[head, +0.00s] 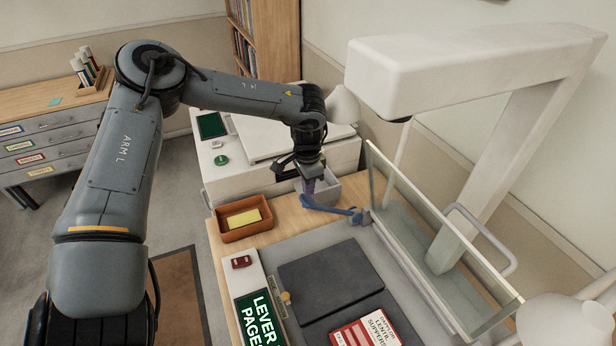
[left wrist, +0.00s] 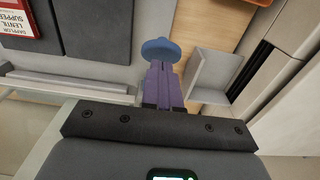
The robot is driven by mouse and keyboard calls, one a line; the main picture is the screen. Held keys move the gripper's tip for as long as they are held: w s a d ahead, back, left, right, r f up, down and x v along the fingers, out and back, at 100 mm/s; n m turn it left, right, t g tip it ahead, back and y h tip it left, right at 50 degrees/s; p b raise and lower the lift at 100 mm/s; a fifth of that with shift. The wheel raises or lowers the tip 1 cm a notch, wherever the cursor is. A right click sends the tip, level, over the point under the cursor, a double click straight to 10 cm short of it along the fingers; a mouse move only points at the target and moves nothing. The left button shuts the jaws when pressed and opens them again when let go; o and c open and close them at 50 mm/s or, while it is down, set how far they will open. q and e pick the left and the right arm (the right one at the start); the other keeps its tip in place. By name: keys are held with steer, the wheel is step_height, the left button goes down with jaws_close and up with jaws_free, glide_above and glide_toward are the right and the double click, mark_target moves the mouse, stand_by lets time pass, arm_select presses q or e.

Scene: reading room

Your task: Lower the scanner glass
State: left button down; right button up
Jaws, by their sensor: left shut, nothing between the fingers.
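The scanner glass (head: 425,240) stands raised and tilted at the right side of the scanner bed, with a grey bar handle (head: 483,238) on its far side. A blue lever (head: 331,208) with a rounded end sticks out at the bed's back edge, near the glass hinge. My left gripper (head: 311,192) is shut and empty, pointing down right at the lever's rounded end. In the left wrist view its purple fingers (left wrist: 163,75) are together, with the blue lever knob (left wrist: 160,48) just at their tips; whether they touch I cannot tell. My right gripper is not in view.
A red-and-white book (head: 365,330) lies on the dark cradle (head: 330,280). The white scanner arm (head: 470,70) overhangs the glass. A green sign (head: 260,318) is at front left.

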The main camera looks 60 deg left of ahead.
arm_select(q)
steer(key=shift+f, duration=0.65)
